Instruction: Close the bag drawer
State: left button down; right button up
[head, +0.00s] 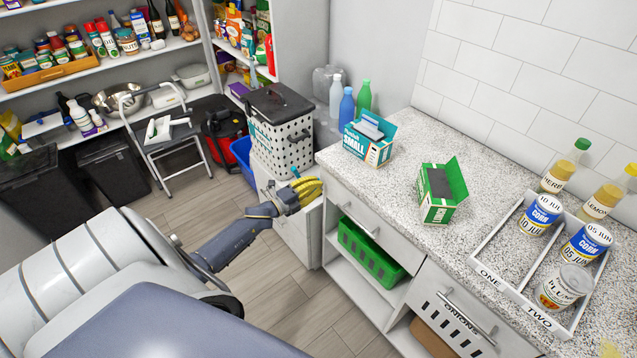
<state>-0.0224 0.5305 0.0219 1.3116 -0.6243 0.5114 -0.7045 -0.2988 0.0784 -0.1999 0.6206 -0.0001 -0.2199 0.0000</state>
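The counter front has a white drawer (348,211) with a bar handle just under the countertop, below the teal and white box marked SMALL (368,138). This drawer front looks about flush with the counter, but I cannot tell whether it is fully shut. No label shows which drawer is the bag drawer. My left gripper (290,196) is left of the drawer, at a white cabinet end, beside a bundled yellow thing (308,190). Whether it touches or holds that thing is unclear, and its fingers are too small to read. My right gripper is not in view.
A green basket (370,253) sits on the open shelf below the drawer. A slatted front marked ONIONS (452,312) is at lower right. An open green box (442,190) and a white tray (497,284) with cans are on the counter. Floor (285,295) before the drawers is clear.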

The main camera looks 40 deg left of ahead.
pick_arm(q)
jog(key=v, duration=1.1)
jog(key=s+a+f+n+g+y, duration=0.2)
jog(key=a+f+n, duration=0.15)
jog(key=f, duration=0.35)
jog(key=s+a+f+n+g+y, duration=0.1)
jog(key=s+a+f+n+y, duration=0.2)
jog(key=f, duration=0.4)
jog(key=s+d+f+n+g+y, duration=0.1)
jog(key=s+d+f+n+g, duration=0.15)
jog(key=s+f, duration=0.5)
jog(key=s+d+f+n+g, duration=0.1)
jog(key=s+f+n+g, duration=0.25)
jog(key=f, duration=0.65)
jog(key=s+d+f+n+g, duration=0.2)
jog(key=s+d+f, duration=0.45)
jog(key=s, duration=0.35)
jog(key=s+d+f+n+g, duration=0.2)
jog(key=s+d+f+g, duration=0.1)
jog(key=s+d+f, duration=0.45)
jog(key=s+d+f+g+h, duration=0.2)
jog(key=s+d+f, duration=0.3)
jog(key=s+d, duration=0.7)
jog(key=shift+s+d, duration=0.4)
jog(key=shift+d, duration=0.2)
jog(key=shift+n, duration=0.25)
